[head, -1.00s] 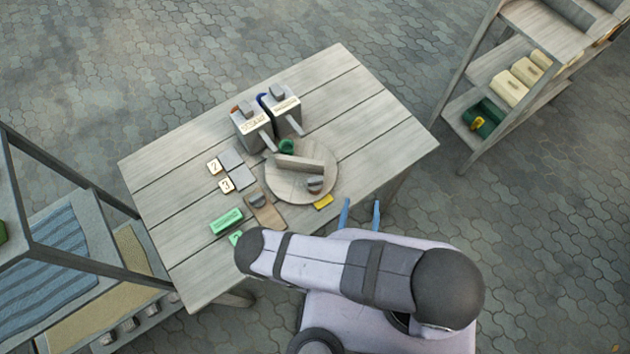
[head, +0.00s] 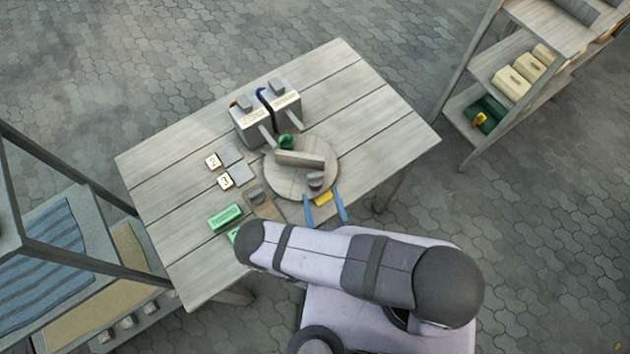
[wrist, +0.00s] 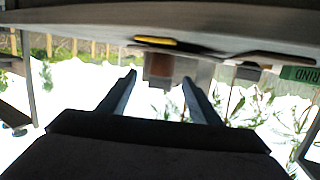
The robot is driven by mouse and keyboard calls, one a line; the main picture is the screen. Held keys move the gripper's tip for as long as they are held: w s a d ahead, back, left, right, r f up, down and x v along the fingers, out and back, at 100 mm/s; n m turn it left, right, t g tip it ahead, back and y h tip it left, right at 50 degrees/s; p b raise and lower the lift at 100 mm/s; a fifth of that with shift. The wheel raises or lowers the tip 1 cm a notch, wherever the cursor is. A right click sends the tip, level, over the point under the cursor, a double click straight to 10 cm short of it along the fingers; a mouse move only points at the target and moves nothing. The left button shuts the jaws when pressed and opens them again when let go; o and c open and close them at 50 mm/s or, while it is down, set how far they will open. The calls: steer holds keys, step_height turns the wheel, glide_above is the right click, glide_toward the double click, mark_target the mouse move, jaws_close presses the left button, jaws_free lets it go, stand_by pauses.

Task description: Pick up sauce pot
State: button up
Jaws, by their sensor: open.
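A small brown pot with a grey top (head: 315,182), which looks like the sauce pot, stands near the front edge of the round board (head: 290,191). My gripper (head: 323,205) is open and empty, its two blue fingers low at the table's front edge, pointing at the pot. In the wrist view the picture is upside down, and a brown block-like thing (wrist: 159,65), likely the pot, shows between the fingertips (wrist: 159,77). The fingers appear apart from it. A yellow tag (head: 323,198) lies between the fingers in the head view.
A pale bar (head: 300,160) and a green object (head: 286,142) are on the board behind the pot. Two grey boxes (head: 251,124) (head: 282,104) stand farther back. Green labels (head: 225,217) lie left. The table's right side is clear.

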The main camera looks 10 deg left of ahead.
mark_target(317, 187)
steer(key=shift+w, duration=0.15)
steer(key=shift+f+b+x, duration=0.2)
steer(key=shift+b+x, duration=0.65)
steer(key=shift+x, duration=0.85)
steer(key=shift+w+a+f, duration=0.1)
steer(key=shift+w+a, duration=0.4)
steer(key=shift+w, duration=0.15)
steer(key=shift+c, duration=0.2)
steer(key=c, duration=1.3)
